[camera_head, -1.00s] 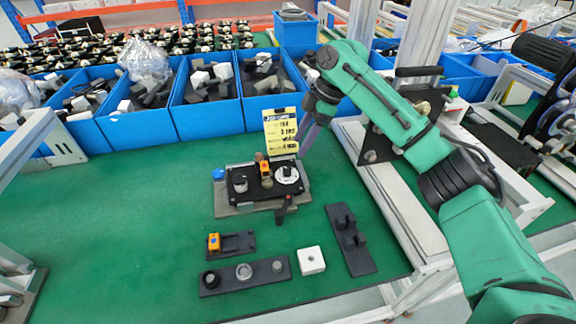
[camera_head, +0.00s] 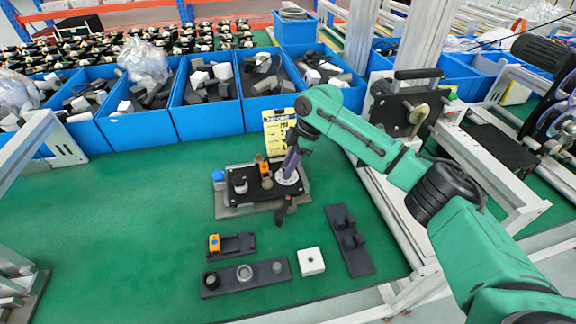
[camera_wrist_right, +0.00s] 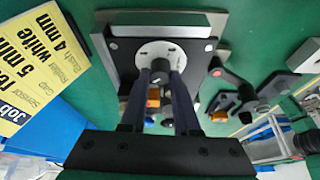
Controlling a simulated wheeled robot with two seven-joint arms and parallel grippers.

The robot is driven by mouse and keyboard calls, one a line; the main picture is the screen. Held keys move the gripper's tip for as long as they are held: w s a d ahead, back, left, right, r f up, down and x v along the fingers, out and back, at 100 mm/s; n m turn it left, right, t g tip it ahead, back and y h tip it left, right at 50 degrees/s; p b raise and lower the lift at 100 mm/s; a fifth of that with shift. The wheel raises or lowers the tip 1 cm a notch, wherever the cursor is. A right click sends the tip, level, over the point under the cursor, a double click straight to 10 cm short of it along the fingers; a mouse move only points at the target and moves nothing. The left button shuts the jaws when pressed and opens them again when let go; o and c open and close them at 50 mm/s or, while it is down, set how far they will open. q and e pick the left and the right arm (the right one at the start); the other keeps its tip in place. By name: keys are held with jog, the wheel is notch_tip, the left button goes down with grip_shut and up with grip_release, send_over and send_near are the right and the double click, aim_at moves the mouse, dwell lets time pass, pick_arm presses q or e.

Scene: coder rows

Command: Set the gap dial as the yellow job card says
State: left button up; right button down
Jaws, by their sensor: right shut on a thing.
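The gap dial is a white disc with a dark knob on the right end of the black fixture plate; the dial (camera_wrist_right: 160,50) shows in the right wrist view. My right gripper (camera_wrist_right: 160,76) points down with its two fingers on either side of the knob, shut on it. In the head view the gripper (camera_head: 289,172) hides much of the dial. The yellow job card (camera_head: 276,133) stands behind the fixture (camera_head: 246,207). In the wrist view the card (camera_wrist_right: 35,62) is partly cut off; "5 mm" and "4 mm" are readable. The left gripper is not in view.
An orange block (camera_head: 265,168) and a grey knob (camera_head: 240,186) sit on the fixture, with a blue button (camera_head: 218,175) at its left. In front lie a dark strip (camera_head: 222,283), a white block (camera_head: 311,261) and a dark holder (camera_head: 348,240). Blue bins (camera_head: 208,112) line the back.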

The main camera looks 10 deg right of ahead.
jog(key=shift+r+m+p, duration=0.2)
jog(key=shift+m+p, duration=0.3)
jog(key=shift+p, duration=0.3)
jog(key=m+t+h+p, duration=0.1)
jog(key=m+p, duration=0.3)
jog(key=p, duration=0.2)
jog(key=m+t+p, duration=0.2)
jog(key=m+p, duration=0.3)
jog(key=p, duration=0.1)
jog(key=shift+s+a+r+h, duration=0.1)
jog(key=shift+a+r+h, duration=0.05)
jog(key=shift+h, duration=0.25)
jog(key=m+p, duration=0.2)
jog(key=shift+m+t+h, duration=0.4)
jog(key=shift+a+m+h+p, duration=0.1)
jog(key=shift+m+h+p, duration=0.3)
jog(key=shift+m+p, duration=0.4)
jog(key=m, duration=0.1)
jog(key=m+h, duration=0.1)
jog(key=shift+f+m, duration=0.25)
jog(key=shift+m, duration=0.15)
jog(key=m+h, duration=0.1)
jog(key=m, duration=0.1)
jog(key=shift+m, duration=0.4)
jog(key=shift+m+h+b, duration=0.45)
jog(key=shift+m+h, duration=0.35)
jog(key=shift+m, duration=1.1)
